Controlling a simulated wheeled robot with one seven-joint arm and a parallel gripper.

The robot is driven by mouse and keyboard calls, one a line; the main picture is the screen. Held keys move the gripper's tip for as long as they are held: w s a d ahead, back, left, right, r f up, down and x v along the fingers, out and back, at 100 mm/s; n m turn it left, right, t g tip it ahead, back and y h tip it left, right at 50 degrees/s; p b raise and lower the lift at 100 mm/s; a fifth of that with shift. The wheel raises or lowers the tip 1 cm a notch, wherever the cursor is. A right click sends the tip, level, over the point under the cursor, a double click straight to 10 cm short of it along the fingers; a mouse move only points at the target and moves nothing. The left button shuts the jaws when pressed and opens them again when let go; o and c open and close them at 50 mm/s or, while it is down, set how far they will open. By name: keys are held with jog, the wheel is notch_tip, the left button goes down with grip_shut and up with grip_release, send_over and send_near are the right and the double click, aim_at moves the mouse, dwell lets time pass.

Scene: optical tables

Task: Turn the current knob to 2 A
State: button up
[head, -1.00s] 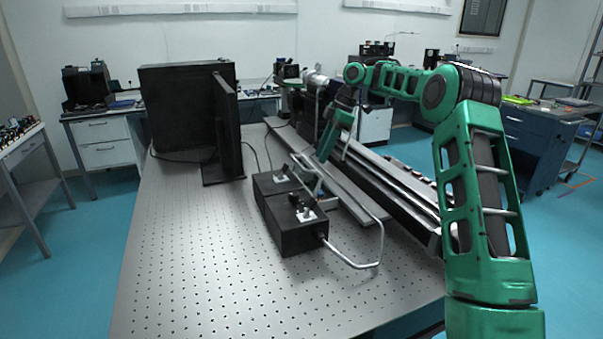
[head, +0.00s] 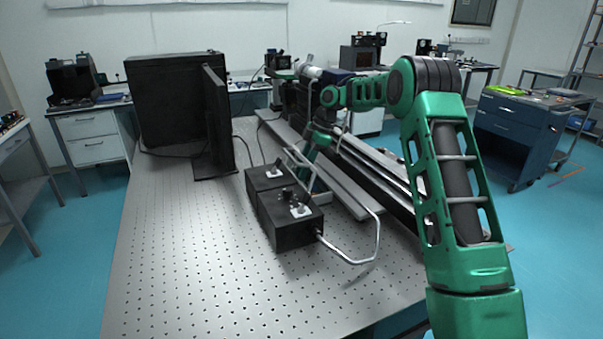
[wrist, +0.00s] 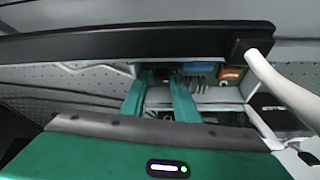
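In the wrist view my gripper (wrist: 160,80) has its two green fingers apart, with a visible gap between them. They point at a panel (wrist: 205,70) with blue and orange patches. A small dark shape shows near the fingertips; I cannot tell whether it is the current knob, or whether the fingers touch it. No scale or 2 A mark is readable. In the head view two black boxes (head: 287,232) with small fittings on top stand on the table. My gripper is behind them, its fingertips mostly hidden by the boxes and a bent pale tube (head: 345,258).
The perforated optical table (head: 190,265) is clear at the front left. A tall black panel (head: 217,120) stands at its back left. A long rail (head: 375,165) runs along the right side, under my arm. A blue cart (head: 515,125) stands beyond the table. A dark bar (wrist: 130,42) crosses the wrist view.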

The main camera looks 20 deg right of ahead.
jog(key=shift+a+f, duration=0.15)
jog(key=shift+f, duration=0.1)
grip_shut()
jog(key=shift+r+m, duration=0.1)
jog(key=shift+m, duration=0.3)
jog(key=m+t, duration=0.1)
jog(key=m, duration=0.2)
jog(key=shift+s+t+h, duration=0.1)
jog(key=shift+t+h, duration=0.2)
jog(key=shift+m+t+h, duration=0.3)
jog(key=shift+m+t, duration=0.3)
jog(key=shift+m, duration=1.2)
